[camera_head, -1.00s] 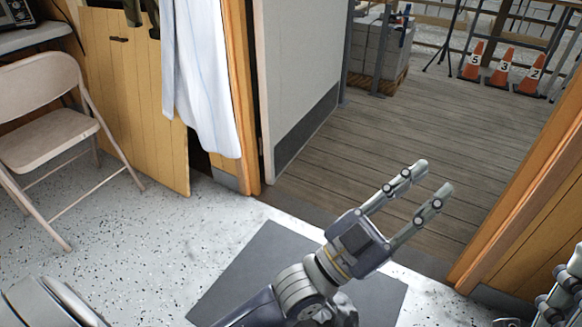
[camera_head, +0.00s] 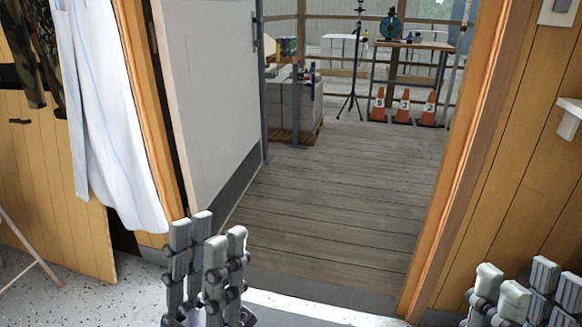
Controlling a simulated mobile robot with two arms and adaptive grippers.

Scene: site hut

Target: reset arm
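My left gripper (camera_head: 208,262) points upward at the lower middle of the head view, in front of the doorway. Its grey fingers stand apart, with nothing between them. My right gripper (camera_head: 521,293) shows at the bottom right corner, in front of the wooden wall. Its fingertips also stand apart and look empty; its lower part is cut off by the picture edge.
An open white door (camera_head: 208,95) stands left of the doorway, beside a hanging white coat (camera_head: 105,120). The orange door frame (camera_head: 465,150) is at right. The plank deck (camera_head: 335,205) beyond is clear up to the cones (camera_head: 403,107) and block pallet (camera_head: 297,108).

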